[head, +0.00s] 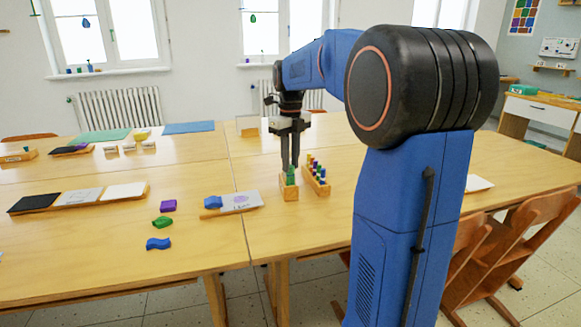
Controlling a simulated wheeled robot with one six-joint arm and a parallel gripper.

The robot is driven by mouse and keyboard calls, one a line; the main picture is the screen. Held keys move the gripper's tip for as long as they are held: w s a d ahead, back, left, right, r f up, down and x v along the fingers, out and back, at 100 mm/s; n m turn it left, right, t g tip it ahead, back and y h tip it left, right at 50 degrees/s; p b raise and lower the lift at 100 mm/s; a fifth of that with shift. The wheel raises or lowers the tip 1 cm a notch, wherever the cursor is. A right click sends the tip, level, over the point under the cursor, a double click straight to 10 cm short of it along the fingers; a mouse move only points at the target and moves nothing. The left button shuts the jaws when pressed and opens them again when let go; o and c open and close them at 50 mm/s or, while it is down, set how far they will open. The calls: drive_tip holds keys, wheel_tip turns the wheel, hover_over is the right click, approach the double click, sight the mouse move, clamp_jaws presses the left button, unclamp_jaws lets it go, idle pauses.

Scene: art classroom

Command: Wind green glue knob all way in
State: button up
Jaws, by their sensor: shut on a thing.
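A small wooden block (289,194) stands on the table near the middle of the picture. A green knob (290,180) stands upright on top of it. My gripper (290,166) points straight down from above, its fingers at the top of the green knob and closed on it. The fingers partly hide the knob's upper end. How deep the knob sits in the block is too small to tell.
A wooden rack (322,186) with several coloured knobs stands close on the right. A tray (240,203) with a blue piece (213,202) lies to the left. Purple (168,205), green (162,222) and blue (158,243) pieces lie further left. The table (100,255) is clear at front left.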

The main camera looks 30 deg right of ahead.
idle(0.3)
drive_tip(key=n, duration=1.1)
drive_tip(key=o, duration=1.5)
drive_tip(key=m, duration=0.5)
drive_tip(key=shift+m, duration=0.4)
drive_tip(key=m, duration=0.5)
